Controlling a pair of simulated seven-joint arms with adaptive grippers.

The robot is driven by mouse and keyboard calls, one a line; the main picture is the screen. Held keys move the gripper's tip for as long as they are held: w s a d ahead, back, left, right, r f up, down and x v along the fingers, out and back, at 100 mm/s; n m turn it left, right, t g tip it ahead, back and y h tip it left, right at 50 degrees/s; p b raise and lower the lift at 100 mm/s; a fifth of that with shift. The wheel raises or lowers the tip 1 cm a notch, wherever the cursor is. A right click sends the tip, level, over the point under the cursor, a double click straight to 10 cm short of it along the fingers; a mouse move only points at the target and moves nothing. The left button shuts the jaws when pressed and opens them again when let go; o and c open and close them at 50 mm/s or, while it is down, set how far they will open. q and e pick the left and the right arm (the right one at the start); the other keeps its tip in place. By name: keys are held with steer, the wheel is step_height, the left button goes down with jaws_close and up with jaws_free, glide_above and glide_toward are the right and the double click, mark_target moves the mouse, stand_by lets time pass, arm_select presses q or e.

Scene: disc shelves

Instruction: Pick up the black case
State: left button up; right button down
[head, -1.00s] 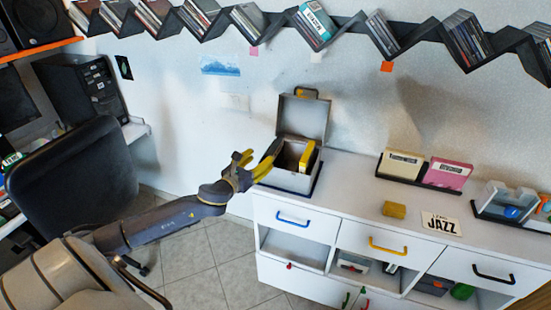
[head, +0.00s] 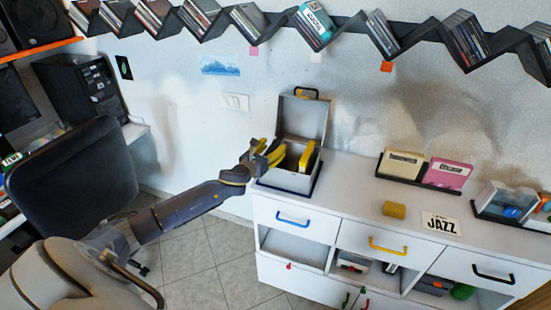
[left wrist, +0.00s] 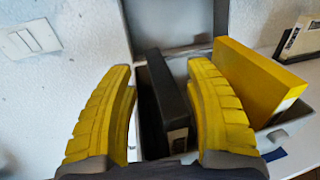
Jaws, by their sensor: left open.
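The black case (left wrist: 163,103) stands upright inside the open grey box, in the left wrist view. It lies between the two yellow fingers of my left gripper (left wrist: 162,110), which is open with a gap on both sides of the case. In the head view my left gripper (head: 267,154) is at the left side of the grey box (head: 290,181), and its fingers hide the black case there. A yellow case (left wrist: 255,80) stands in the same box to the right of the black one. My right gripper is not in view.
The box's raised lid (head: 303,117) stands behind the cases. The box is on a white cabinet (head: 350,195). A cream case (head: 400,166), a pink case (head: 447,175) and a yellow block (head: 394,209) are to the right. A black chair (head: 75,180) stands at left.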

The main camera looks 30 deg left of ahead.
arm_select(q)
steer(key=shift+w, duration=1.05)
jaws_close()
